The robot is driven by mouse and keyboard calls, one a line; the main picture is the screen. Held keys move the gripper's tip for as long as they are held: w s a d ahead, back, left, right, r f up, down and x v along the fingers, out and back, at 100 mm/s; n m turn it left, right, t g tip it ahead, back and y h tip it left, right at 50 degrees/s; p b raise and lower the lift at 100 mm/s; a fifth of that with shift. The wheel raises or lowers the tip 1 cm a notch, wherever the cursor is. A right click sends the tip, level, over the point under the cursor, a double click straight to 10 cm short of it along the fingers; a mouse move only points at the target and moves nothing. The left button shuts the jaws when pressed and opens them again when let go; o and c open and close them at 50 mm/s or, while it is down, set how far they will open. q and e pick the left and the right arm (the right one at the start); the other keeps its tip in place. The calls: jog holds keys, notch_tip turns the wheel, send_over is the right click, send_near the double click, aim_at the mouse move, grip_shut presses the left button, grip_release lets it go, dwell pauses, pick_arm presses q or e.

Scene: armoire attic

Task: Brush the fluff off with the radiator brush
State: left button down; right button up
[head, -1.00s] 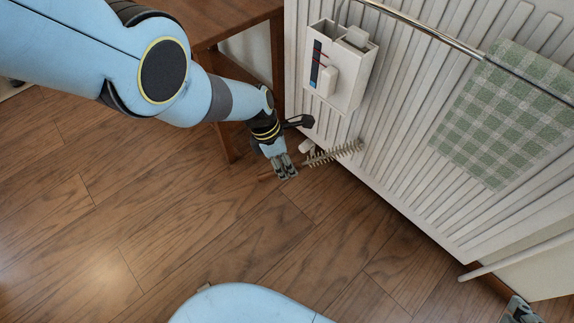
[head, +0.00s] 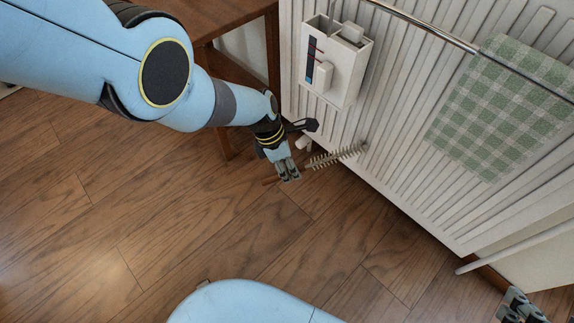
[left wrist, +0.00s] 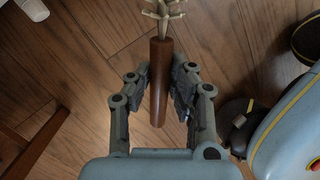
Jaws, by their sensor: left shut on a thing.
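The radiator brush (head: 336,156) has pale bristles along its length and a brown wooden handle. My left gripper (head: 288,172) is shut on that handle, which shows between the fingers in the left wrist view (left wrist: 160,82). The brush points right, with its bristled tip at the lower part of the white ribbed radiator (head: 395,150); I cannot tell whether it touches. I can make out no fluff. Part of my right gripper (head: 520,308) shows at the lower right corner, apart from the brush; whether it is open is unclear.
A white box (head: 333,62) hangs on the radiator. A green checked towel (head: 500,108) hangs from a metal rail (head: 420,24). A wooden table (head: 225,75) stands at the left behind my arm. The wooden floor (head: 200,240) is clear in front.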

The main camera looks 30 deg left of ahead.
pick_arm(q)
jog(key=shift+s+d, duration=0.25)
jog(key=shift+d, duration=0.3)
jog(key=d, duration=0.1)
jog(key=s+d, duration=0.1)
jog(key=d, duration=0.1)
jog(key=shift+s+d+f+p, duration=0.1)
jog(key=shift+d+p, duration=0.1)
jog(key=shift+p, duration=0.2)
dwell(0.3)
jog(key=shift+d, duration=0.15)
